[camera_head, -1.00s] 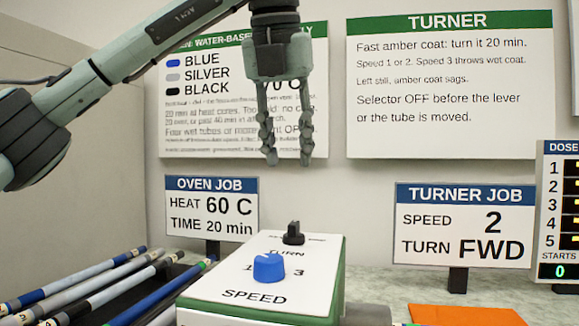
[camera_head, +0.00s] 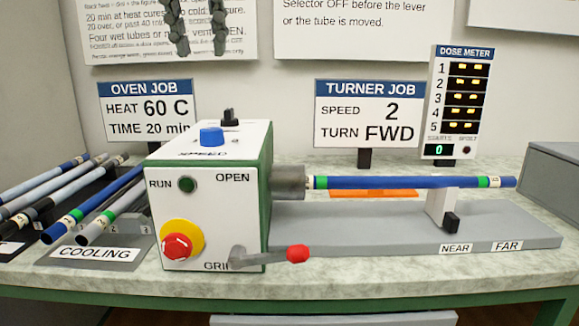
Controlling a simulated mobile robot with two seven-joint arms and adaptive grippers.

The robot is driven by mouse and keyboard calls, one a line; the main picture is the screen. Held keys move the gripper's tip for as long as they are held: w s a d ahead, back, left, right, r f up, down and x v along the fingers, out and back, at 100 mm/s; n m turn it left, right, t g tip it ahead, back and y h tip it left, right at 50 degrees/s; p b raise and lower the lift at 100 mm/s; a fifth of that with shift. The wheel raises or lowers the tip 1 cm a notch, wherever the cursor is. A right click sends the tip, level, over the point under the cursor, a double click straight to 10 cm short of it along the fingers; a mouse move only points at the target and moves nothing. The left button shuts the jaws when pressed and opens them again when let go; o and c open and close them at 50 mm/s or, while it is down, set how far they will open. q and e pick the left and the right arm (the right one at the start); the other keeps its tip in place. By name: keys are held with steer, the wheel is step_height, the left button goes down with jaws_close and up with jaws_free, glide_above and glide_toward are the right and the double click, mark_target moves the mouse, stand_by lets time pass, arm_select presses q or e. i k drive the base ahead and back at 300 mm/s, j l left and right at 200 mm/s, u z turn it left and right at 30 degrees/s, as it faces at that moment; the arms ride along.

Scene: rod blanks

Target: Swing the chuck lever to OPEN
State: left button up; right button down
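The chuck lever (camera_head: 268,256) is a grey arm with a red knob (camera_head: 298,254), low on the front of the white and green turner box (camera_head: 205,215). It points right, beside the GRIP label, which it partly covers. The OPEN label (camera_head: 232,177) is higher on the same face. The grey chuck (camera_head: 288,182) is on the box's right side, with a blue tube (camera_head: 400,182) with green bands extending level from it. My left gripper (camera_head: 197,48) shows only its finger ends at the top, apart and empty, well above the box. My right gripper is not in view.
A grey support (camera_head: 440,208) stands under the tube's far part on a grey base (camera_head: 350,232). A red stop button (camera_head: 178,247) is left of the lever. The cooling rack (camera_head: 95,252) with several tubes is at left. The dose meter (camera_head: 457,100) is behind.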

mark_target(238, 259)
steer(key=k, duration=1.1)
